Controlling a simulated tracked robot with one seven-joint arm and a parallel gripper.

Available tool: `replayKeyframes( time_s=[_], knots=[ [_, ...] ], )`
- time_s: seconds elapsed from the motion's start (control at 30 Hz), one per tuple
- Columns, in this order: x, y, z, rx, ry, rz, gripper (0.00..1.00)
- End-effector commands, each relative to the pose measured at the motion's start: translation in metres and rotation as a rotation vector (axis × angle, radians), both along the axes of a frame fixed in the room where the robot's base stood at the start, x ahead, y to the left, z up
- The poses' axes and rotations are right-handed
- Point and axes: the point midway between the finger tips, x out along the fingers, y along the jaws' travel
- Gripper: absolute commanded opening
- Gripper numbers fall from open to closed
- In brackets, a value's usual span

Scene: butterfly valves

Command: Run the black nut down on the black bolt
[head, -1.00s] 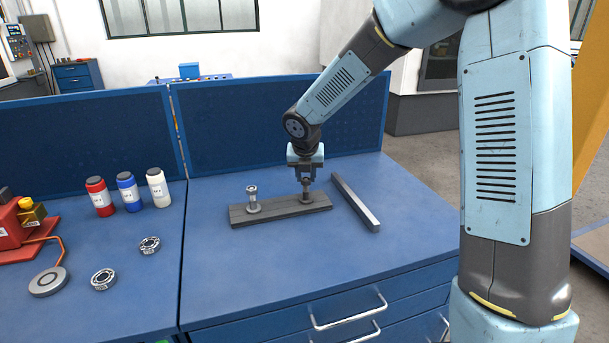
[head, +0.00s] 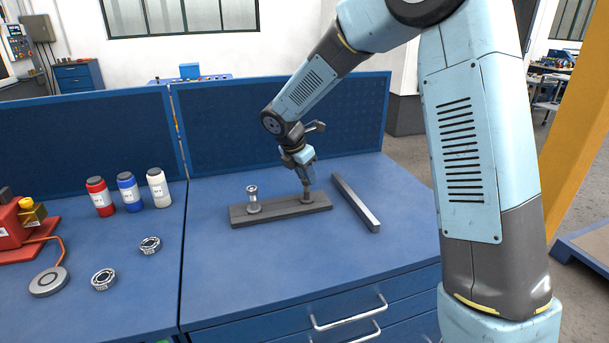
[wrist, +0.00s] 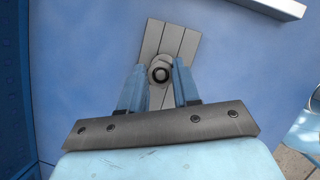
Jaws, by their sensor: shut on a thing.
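The dark bolt stands upright near the right end of a grey board, and its foot (head: 306,200) shows below my gripper (head: 308,188) in the head view. In the wrist view the round end of the bolt (wrist: 160,75) shows between my two fingers (wrist: 159,80), with the nut (wrist: 153,67) around it. My gripper is shut on the nut from above, one finger on each side. The nut is mostly hidden by the fingers in the head view. How far down the thread it sits cannot be told.
A second, silvery bolt (head: 252,194) with a nut stands at the board's (head: 280,209) left end. A grey bar (head: 356,202) lies to the right. Bottles (head: 129,192) and bearing rings (head: 104,279) stand well left. The front of the blue bench is clear.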

Motion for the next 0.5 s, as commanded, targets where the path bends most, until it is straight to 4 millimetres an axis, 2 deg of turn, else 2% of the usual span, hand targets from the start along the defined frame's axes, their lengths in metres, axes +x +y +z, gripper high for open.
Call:
replayKeyframes(
  time_s=[0.5],
  knots=[
    [0.0033, 0.0014, -0.0004, -0.001, 0.0, -0.724, 0.0]
  ],
)
